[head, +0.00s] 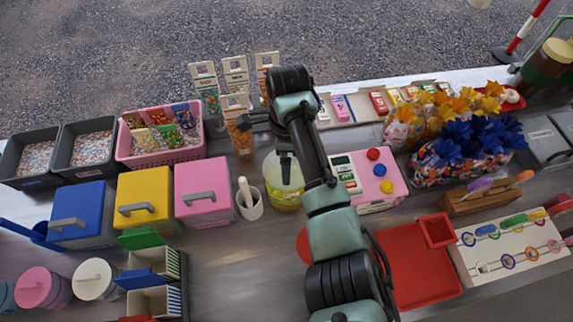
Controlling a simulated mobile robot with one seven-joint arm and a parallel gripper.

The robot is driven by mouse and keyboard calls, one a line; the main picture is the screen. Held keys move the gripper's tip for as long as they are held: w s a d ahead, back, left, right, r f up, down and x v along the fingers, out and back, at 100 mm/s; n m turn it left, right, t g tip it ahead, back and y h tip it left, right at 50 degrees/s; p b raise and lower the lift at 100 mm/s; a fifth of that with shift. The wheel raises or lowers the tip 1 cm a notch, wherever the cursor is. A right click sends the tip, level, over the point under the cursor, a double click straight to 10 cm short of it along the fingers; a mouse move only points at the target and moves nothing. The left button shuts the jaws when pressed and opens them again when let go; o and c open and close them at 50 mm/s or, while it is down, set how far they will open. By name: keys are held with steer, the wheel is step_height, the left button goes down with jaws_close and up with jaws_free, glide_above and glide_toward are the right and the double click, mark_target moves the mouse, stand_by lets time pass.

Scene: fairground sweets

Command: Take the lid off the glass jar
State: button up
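A round, see-through jar (271,175) with yellow contents low inside stands mid-table, partly behind my arm. It looks like the glass jar. Its top is pale, and I cannot tell a lid from the glass there. My gripper (285,180) points down over the jar, mostly hidden by my forearm. A dark finger-like part shows in front of the jar. I cannot tell whether it touches the jar, or whether the gripper is open or shut.
A white mortar with a pestle (248,204) stands close left of the jar, beside a pink lidded box (203,205). A pink till (376,175) is to the right. Tall labelled sweet dispensers (238,130) stand behind. Bare table (235,265) lies in front.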

steer(key=shift+s, duration=0.15)
jaws_close()
